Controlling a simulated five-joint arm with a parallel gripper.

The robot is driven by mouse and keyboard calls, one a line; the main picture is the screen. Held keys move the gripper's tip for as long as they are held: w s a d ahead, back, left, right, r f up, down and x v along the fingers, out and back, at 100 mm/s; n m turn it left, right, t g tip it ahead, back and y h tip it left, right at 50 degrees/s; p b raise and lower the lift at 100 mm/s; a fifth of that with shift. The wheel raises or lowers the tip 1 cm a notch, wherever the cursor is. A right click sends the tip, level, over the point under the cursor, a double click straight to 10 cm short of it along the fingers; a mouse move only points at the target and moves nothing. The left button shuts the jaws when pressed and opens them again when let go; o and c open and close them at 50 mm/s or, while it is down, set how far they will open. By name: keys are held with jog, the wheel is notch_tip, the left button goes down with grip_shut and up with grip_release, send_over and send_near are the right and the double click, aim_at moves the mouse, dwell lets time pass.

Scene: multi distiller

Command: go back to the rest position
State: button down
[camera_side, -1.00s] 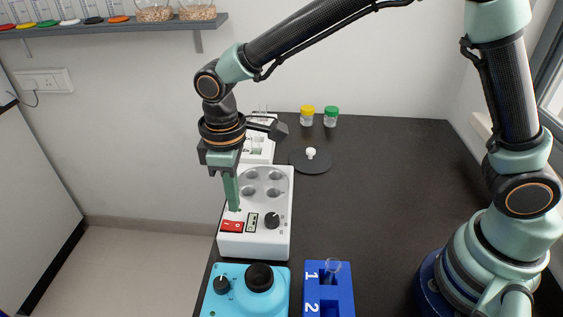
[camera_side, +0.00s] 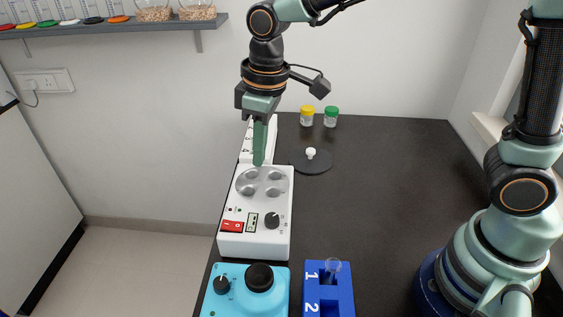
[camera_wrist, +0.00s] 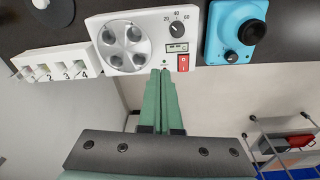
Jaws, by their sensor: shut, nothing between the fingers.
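My gripper (camera_side: 259,162) is shut and empty. Its green fingers point down and, in the side view, overlap the far end of the white heater box (camera_side: 232,245). In the wrist view the fingertips (camera_wrist: 161,72) appear together near the front edge of the heater box (camera_wrist: 147,12), beside its red switch (camera_wrist: 183,63). The gripper looks raised above the box, not touching it.
A white numbered rack (camera_wrist: 52,60) stands beside the heater. A cyan mixer (camera_side: 240,300) and a blue rack (camera_side: 345,290) holding a tube are at the front. A black disc (camera_side: 318,165), yellow-capped jar (camera_side: 307,118) and green-capped jar (camera_side: 331,118) stand behind.

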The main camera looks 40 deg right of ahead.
jog(key=s+d+r+m+t, duration=0.2)
jog(key=s+d+m, duration=0.1)
jog(key=d, duration=0.5)
jog(key=s+d+r+m+t, duration=0.2)
jog(key=s+d+r+m, duration=0.1)
jog(key=d, duration=0.6)
jog(key=shift+s+r+m+h, duration=0.3)
jog(key=shift+s+m, duration=0.2)
jog(key=shift+s, duration=0.7)
jog(key=shift+d, duration=0.1)
